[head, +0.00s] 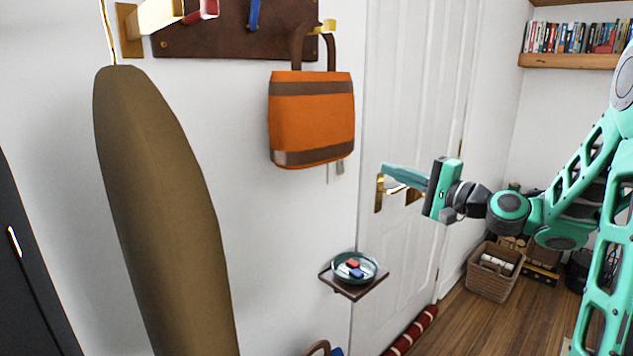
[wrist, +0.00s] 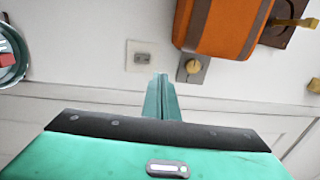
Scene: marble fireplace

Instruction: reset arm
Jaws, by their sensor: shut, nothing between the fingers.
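My gripper (head: 388,168) is at the right in the head view, held out to the left in front of the white door, level with the brass door handle (head: 379,192). Its fingers are together with nothing between them. In the wrist view the shut fingers (wrist: 161,80) point at the white wall, below a switch plate with a round knob (wrist: 193,67) and a white socket plate (wrist: 142,57). My arm reaches in from the right edge of the head view.
An orange bag (head: 312,118) hangs on a hook left of my gripper. Below, a small wall shelf (head: 352,292) bears a teal bowl (head: 375,270) with red and blue items. A long brown object (head: 165,200) hangs at left. A wicker basket (head: 492,283) stands on the floor.

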